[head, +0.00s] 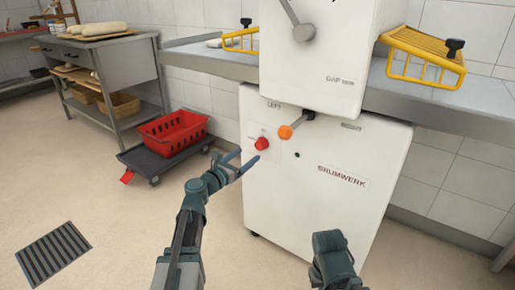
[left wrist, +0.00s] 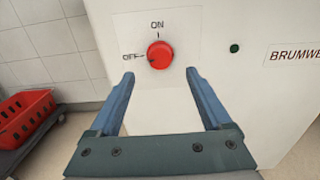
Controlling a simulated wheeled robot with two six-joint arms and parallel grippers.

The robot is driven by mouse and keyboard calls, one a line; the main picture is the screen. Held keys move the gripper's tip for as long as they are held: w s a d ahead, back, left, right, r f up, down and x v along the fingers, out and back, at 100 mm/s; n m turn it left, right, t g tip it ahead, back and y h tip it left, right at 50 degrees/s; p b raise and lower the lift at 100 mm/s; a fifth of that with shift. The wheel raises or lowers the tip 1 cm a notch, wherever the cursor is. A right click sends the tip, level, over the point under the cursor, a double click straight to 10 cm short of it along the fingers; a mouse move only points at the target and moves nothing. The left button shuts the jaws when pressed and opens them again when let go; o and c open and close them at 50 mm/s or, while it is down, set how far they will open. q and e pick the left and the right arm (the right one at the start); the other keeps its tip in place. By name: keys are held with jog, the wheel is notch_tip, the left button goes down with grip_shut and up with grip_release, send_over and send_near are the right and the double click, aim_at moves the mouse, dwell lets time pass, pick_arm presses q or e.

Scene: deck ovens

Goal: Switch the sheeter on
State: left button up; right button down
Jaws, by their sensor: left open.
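The sheeter (head: 325,190) is a white machine marked BRUMWERK, with yellow wire guards on its side tables. Its red rotary knob (head: 262,143) is on the front of the lower body. In the left wrist view the red knob (left wrist: 160,54) sits between the printed words ON, above it, and OFF, to its left. A dark mark on the knob appears to point toward OFF. My left gripper (head: 243,160) is open and empty, just in front of the knob and apart from it. Its two fingers (left wrist: 160,74) lie either side below the knob.
An orange-tipped lever (head: 286,131) is right of and above the knob. A grey lever (head: 303,32) is on the upper body. A red crate (head: 172,133) stands on a dolly (head: 170,165) to the left. Floor left of the sheeter is clear around a drain grate (head: 53,254).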

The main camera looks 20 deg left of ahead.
aim_at(258, 146)
pick_arm(q)
jog(key=x, duration=0.7)
jog(key=shift+w+d, duration=0.1)
jog(key=shift+w, duration=0.2)
grip_shut()
